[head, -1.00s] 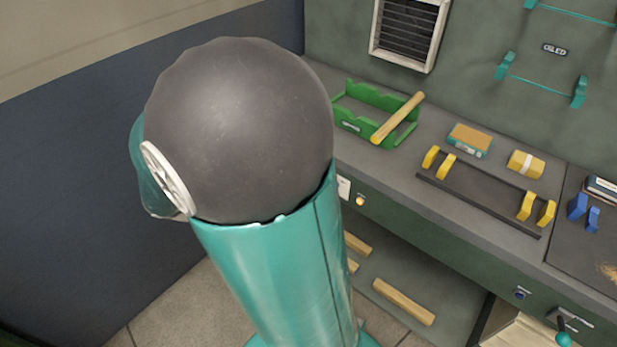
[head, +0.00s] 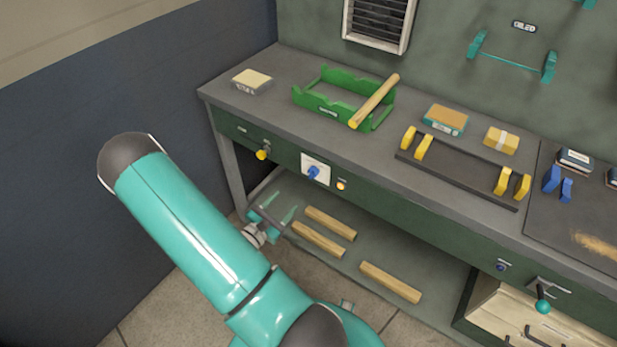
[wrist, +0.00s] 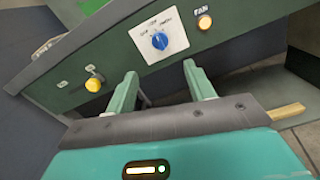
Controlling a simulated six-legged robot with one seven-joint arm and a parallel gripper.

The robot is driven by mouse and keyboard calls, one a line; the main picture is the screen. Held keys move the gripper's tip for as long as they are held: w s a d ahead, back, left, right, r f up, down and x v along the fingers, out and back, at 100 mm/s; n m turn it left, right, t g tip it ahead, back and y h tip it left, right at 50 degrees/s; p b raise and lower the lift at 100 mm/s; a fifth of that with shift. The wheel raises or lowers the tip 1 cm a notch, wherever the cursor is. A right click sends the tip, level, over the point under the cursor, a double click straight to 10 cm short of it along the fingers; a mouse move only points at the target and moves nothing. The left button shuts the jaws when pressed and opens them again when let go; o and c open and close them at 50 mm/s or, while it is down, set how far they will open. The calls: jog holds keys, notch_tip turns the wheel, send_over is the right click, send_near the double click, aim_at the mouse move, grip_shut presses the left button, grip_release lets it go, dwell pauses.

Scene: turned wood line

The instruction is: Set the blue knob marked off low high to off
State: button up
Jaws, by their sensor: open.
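The blue knob (head: 312,173) sits on a white plate (head: 323,163) on the green front of the bench. In the wrist view the knob (wrist: 159,41) is ahead of and above the space between my fingertips, and the plate (wrist: 173,29) has small marks around it. The print is too small to read surely, and I cannot tell which mark the knob points to. My gripper (head: 277,208) is open and empty, below and left of the knob, apart from it. Its two teal fingers (wrist: 160,74) show in the wrist view.
A yellow knob (head: 262,154) is left of the plate, and a lit orange button (head: 341,184) marked FAN is right of it. A green rack (head: 343,113) with a wooden rod (head: 375,101) stands on the bench above. Wooden bars (head: 390,282) lie on the lower shelf.

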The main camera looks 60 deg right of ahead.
aim_at(310, 176)
jog(key=s+d, duration=0.2)
jog(key=d, duration=1.1)
jog(key=shift+d, duration=0.35)
jog(key=shift+s+f, duration=0.1)
jog(key=c, duration=1)
jog(key=shift+n, duration=0.3)
jog(key=n, duration=0.8)
jog(key=shift+a, duration=0.1)
jog(key=shift+n, duration=0.3)
